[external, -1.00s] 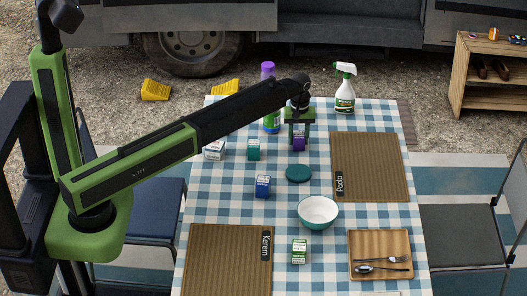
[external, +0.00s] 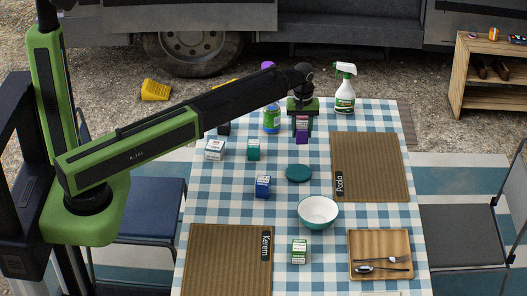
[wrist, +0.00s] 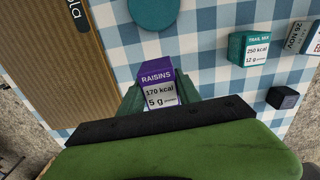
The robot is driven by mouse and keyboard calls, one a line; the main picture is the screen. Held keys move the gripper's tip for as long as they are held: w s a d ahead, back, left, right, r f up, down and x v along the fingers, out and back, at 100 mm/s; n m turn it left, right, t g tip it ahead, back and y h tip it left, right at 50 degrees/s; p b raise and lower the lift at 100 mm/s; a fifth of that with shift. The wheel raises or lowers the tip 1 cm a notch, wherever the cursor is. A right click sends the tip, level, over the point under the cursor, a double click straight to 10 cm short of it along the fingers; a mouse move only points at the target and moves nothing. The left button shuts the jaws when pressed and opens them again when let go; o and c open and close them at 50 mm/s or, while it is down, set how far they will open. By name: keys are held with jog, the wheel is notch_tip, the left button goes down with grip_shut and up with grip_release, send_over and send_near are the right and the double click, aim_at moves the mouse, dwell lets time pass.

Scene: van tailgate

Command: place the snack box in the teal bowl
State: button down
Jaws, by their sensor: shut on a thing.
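My gripper (external: 302,118) is shut on a small purple raisins box (external: 302,137) near the far end of the table. In the wrist view, the raisins box (wrist: 158,86) stands between the two green fingers, its printed label facing the camera. It appears held just above the cloth. The teal bowl (external: 318,212), white inside, sits upright nearer the front, below and slightly right of my gripper in the external view. The bowl looks empty and is out of the wrist view.
A teal disc (external: 299,173) lies between gripper and bowl. A teal trail mix box (external: 254,149), white box (external: 215,149), blue box (external: 263,186) and green-white box (external: 299,251) stand around. A spray bottle (external: 345,90), blue-green bottle (external: 271,120), placemat (external: 375,165) and cutlery tray (external: 380,235) are near.

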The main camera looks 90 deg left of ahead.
aim_at(305, 133)
jog(key=d+r+p, duration=0.1)
jog(key=d, duration=0.1)
jog(key=d+r+p, duration=0.1)
jog(key=d, duration=0.1)
jog(key=w+d+r, duration=0.1)
jog(key=d+r, duration=0.1)
jog(key=shift+d+p, duration=0.2)
jog(key=shift+p, duration=0.2)
jog(key=shift+f, duration=0.1)
